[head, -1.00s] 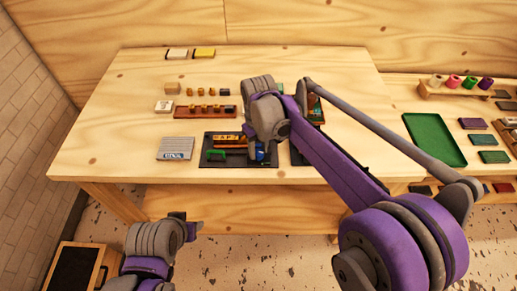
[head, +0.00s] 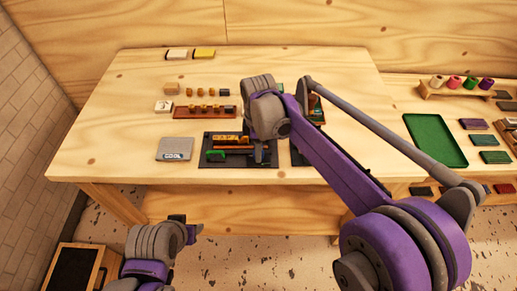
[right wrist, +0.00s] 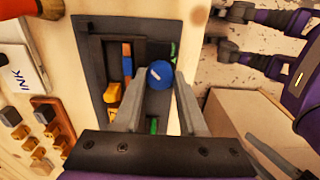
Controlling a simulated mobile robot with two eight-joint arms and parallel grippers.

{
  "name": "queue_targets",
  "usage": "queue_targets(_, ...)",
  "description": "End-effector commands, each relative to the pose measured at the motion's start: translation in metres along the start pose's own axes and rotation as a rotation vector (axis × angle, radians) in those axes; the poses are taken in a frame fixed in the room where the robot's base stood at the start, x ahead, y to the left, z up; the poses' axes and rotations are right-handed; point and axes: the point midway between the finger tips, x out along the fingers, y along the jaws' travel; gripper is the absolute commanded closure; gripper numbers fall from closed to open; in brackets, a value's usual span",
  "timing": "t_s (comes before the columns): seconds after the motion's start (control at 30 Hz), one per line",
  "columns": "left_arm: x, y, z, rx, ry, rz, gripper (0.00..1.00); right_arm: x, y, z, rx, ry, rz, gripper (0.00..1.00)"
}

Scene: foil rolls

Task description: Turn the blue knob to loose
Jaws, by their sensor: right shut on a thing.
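The blue knob (right wrist: 160,75) is round with a white mark, in the right wrist view. It stands over the black tray (right wrist: 96,60), which also shows in the head view (head: 207,160). My right gripper (right wrist: 161,80) is shut on the knob, one finger on each side. In the head view my right gripper (head: 263,153) reaches down at the tray and hides the knob. My left gripper (head: 186,224) hangs in front of the table edge; its two fingers (right wrist: 228,32) stand apart and empty in the right wrist view.
A grey panel (head: 175,149) with small lettering lies left of the tray. A green tray (head: 435,140) is on the right table.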

Motion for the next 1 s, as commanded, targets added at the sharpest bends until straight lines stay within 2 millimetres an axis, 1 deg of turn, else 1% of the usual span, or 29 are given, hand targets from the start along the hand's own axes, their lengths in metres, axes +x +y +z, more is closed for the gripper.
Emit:
queue_targets(0.3,0.0018,0.0,0.0016,0.0,-0.001,0.0,0.5,0.0,0.0001,0.0001,-0.301,0.0,0.001,1.0)
queue_targets(0.6,0.0031,0.0,0.0027,0.0,-0.002,0.0,0.5,0.0,0.0001,0.0001,-0.563,0.0,0.001,1.0)
queue_targets(0.8,0.0037,0.0,0.0032,0.0,-0.002,0.0,0.5,-0.0001,0.0001,0.0001,-0.694,0.0,0.001,1.0)
queue_targets(1.0,0.004,0.0,0.0035,0.0,-0.003,0.0,0.5,-0.0002,0.0001,0.0001,-0.777,0.0,0.001,1.0)
